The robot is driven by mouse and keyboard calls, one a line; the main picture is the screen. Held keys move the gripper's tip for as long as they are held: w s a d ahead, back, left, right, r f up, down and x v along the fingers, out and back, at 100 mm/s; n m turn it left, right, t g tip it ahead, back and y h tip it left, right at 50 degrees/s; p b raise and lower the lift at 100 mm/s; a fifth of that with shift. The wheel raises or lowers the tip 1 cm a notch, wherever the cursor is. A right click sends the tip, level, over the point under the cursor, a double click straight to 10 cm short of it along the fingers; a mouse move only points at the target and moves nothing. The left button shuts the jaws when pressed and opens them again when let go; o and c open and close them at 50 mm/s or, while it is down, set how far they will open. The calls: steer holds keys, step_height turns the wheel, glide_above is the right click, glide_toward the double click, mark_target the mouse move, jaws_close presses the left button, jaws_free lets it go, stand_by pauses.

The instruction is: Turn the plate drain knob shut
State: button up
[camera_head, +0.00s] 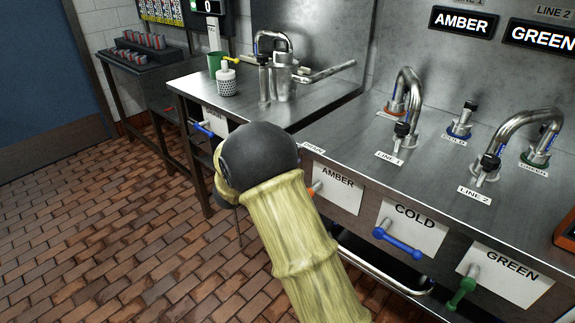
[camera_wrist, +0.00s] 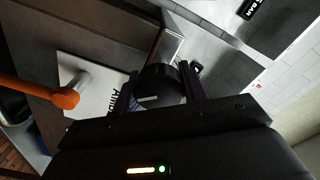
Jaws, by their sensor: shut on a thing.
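The plate drain knob (camera_wrist: 158,82) is a round black knob with a white pointer mark, near the middle of the wrist view. My gripper (camera_wrist: 161,92) is shut on it, one dark finger on each side. In the head view my arm hides the knob and the gripper. Only the small drain label (camera_head: 313,148) on the steel plate shows there, just right of my arm. How far the knob is turned cannot be read surely from its mark.
The orange amber lever (camera_wrist: 40,93) sticks out close by. The blue cold lever (camera_head: 398,243) and green lever (camera_head: 463,291) stand out from the front panel to the right. Taps (camera_head: 408,100) rise from the steel counter. Open brick floor (camera_head: 90,230) lies to the left.

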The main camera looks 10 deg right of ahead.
steer(key=m+b, duration=0.1)
steer(key=b, duration=0.1)
steer(key=m+b, duration=0.4)
steer(key=shift+f+b, duration=0.35)
steer(key=shift+b, duration=0.05)
steer(key=shift+r+m+b, duration=0.2)
steer(key=shift+m+b, duration=1)
steer(key=o, duration=1)
steer(key=shift+c, duration=0.2)
steer(key=shift+s+a+r, duration=0.1)
steer(key=p+v, duration=0.3)
steer(key=v, duration=1.4)
